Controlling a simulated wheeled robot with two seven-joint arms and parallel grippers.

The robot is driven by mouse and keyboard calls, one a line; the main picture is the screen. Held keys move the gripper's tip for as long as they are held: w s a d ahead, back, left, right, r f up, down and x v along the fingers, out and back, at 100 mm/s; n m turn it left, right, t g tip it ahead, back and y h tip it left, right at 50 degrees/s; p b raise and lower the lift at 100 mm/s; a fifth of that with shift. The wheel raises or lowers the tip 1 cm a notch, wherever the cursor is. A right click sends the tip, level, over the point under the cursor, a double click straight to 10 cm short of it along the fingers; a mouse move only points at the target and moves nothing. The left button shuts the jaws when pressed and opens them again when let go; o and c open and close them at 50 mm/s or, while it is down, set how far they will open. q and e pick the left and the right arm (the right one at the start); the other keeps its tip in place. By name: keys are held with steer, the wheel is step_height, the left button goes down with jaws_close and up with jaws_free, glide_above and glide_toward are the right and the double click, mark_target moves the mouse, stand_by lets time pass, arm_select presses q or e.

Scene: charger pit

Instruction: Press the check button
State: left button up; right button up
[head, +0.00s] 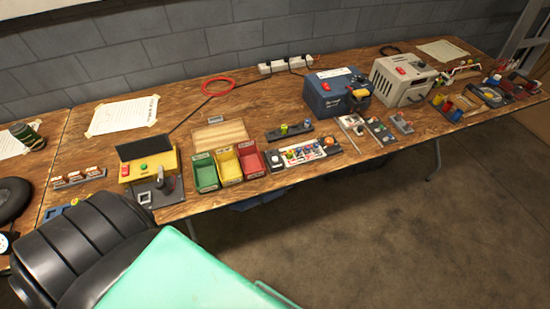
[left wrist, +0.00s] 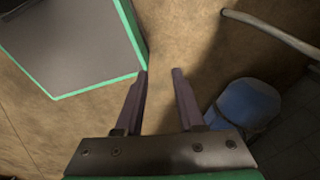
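A yellow box (head: 165,163) with a dark screen (head: 139,142) stands on the wooden table at the left. A green button (head: 143,167) and a red button (head: 125,170) are on its front; I cannot read any label that says which is the check button. My left gripper (left wrist: 160,72) is open and empty in the left wrist view, with bare floor behind its fingers. Its fingers do not show in the head view, where my black ribbed arm part covers the front left corner. My right gripper is in neither view.
Green, yellow and red bins (head: 253,161) stand right of the yellow box. A blue box (head: 337,95) and a pale grey box (head: 403,80) stand farther right. A blue rounded object (left wrist: 247,105) and a pale bar (left wrist: 265,28) lie right of my left gripper.

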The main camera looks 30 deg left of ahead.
arm_select(q)
jaws_close()
stand_by(1.4)
